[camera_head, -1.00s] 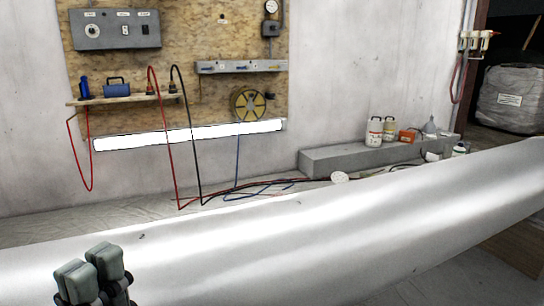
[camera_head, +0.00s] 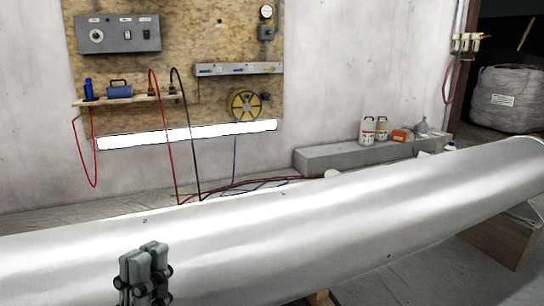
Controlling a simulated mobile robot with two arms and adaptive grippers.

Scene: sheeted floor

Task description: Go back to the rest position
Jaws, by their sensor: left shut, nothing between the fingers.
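My left gripper (camera_head: 145,268) shows at the lower left of the head view, upright in front of the long pale cylinder. Its two grey-green fingers are together, with nothing between them. From this view I cannot tell how far it is from the cylinder's surface. My right gripper is out of view.
The long white cylinder (camera_head: 330,215) crosses the whole view, resting on a wooden support (camera_head: 497,240) at right. Behind it are a grey concrete ledge (camera_head: 340,158) with bottles (camera_head: 367,131), a plywood panel (camera_head: 215,95) and red and black cables (camera_head: 172,140).

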